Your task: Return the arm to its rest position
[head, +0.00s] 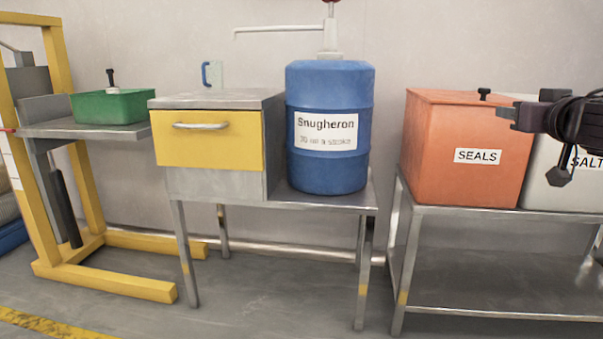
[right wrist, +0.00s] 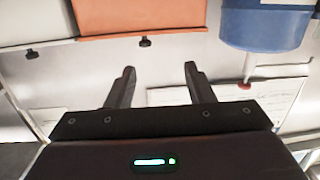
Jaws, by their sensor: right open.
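My right arm comes in from the right edge of the head view. Its dark gripper (head: 508,112) is in front of the upper part of the orange SEALS box (head: 435,150) and the white SALT box (head: 545,190), partly covering both. In the right wrist view the two fingers of the right gripper (right wrist: 159,72) stand wide apart with nothing between them. The orange box (right wrist: 140,18) and its dark knob show beyond the fingers there. My left gripper is in neither view.
A blue Snugheron drum (head: 330,95) with a pump stands beside a grey cabinet with a yellow drawer (head: 235,150), which is shut. A green bin (head: 120,108) stands on a lift at left. The boxes stand on a steel table (head: 460,213). The floor in front is clear.

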